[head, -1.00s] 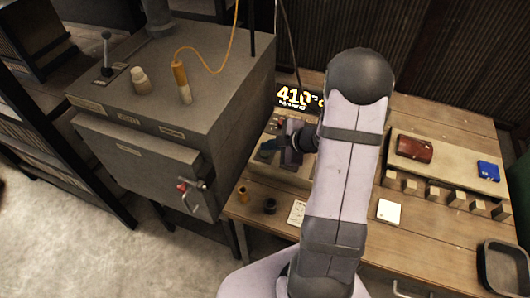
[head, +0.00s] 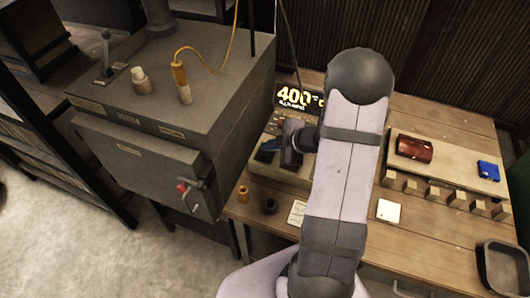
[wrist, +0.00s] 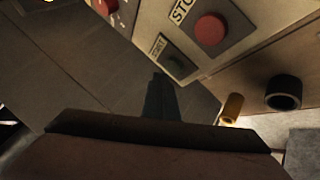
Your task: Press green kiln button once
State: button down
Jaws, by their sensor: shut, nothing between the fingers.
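In the wrist view, a panel carries a dark, greenish button (wrist: 178,65) beside a label that seems to read START. A red button (wrist: 210,30) beside a STOP label sits above and to its right. My gripper (wrist: 164,92) is shut and empty, its dark fingertips close below and left of the greenish button; I cannot tell whether they touch. In the head view, my gripper (head: 291,150) is over the control box (head: 292,178) on the bench, and my arm and gripper hide much of that box.
The grey kiln (head: 150,165) stands left of the bench (head: 400,240). A display (head: 298,97) behind my gripper reads about 400. A red-brown item (head: 414,149) and a blue item (head: 488,170) lie at right. A dark tray (head: 503,265) sits at front right. Small cylinders (head: 270,206) stand near the box.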

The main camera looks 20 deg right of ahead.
aim_at(268, 155)
jog(key=shift+f, duration=0.15)
jog(key=shift+f, duration=0.3)
jog(key=shift+f+b, duration=0.5)
dwell(0.7)
jog(key=shift+r, duration=0.15)
jog(key=shift+r+p, duration=0.8)
jog(key=shift+p, duration=0.2)
notch_tip(268, 155, up, 5)
jog(key=p, duration=0.5)
dwell(0.9)
